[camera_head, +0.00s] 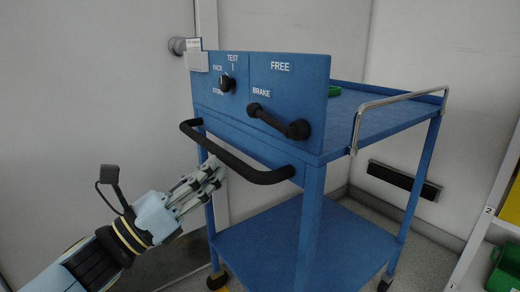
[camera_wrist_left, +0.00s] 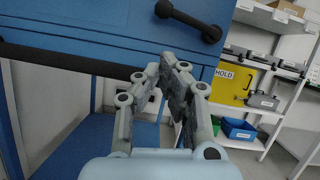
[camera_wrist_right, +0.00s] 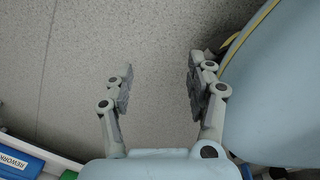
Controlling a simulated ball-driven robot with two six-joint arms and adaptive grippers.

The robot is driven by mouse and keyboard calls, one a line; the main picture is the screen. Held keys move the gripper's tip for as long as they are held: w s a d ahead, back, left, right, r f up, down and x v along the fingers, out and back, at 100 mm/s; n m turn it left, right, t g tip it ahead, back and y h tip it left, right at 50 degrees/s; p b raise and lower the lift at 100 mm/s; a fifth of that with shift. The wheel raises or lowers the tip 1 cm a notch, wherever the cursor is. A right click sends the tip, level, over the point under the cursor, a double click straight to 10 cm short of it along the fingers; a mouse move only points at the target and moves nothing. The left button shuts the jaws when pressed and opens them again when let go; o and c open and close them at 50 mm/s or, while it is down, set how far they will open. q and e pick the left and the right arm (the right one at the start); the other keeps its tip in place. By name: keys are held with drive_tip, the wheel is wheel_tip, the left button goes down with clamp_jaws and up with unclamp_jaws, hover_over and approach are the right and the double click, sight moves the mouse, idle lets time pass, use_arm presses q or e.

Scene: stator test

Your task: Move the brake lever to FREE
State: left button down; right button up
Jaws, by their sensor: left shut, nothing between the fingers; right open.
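The black brake lever (camera_head: 276,120) is on the blue panel (camera_head: 240,72) of the cart. It slants down to the right from the BRAKE label, with a thick knob at its right end. The FREE label (camera_head: 280,66) is above it. The lever also shows at the top of the left wrist view (camera_wrist_left: 188,20). My left gripper (camera_head: 215,172) is shut and empty, below and left of the lever, close to the black push bar (camera_head: 235,160). Whether it touches the bar cannot be told. My right gripper (camera_wrist_right: 160,75) is open and empty over the floor, away from the cart.
The push bar runs across the cart front below the lever. A black selector knob (camera_head: 227,84) sits left of the lever. A metal rail (camera_head: 400,97) edges the cart top at right. A shelf with a yellow HOLD bin (camera_wrist_left: 230,84) stands to the right.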

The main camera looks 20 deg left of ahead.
sight(274, 120)
use_arm(q)
drive_tip(key=shift+r, duration=0.1)
drive_tip(key=shift+w, duration=0.1)
drive_tip(key=p+x, duration=0.1)
drive_tip(key=x, duration=0.9)
drive_tip(key=shift+a+r+m, duration=0.15)
drive_tip(key=shift+r+m, duration=0.05)
drive_tip(key=shift+m, duration=0.4)
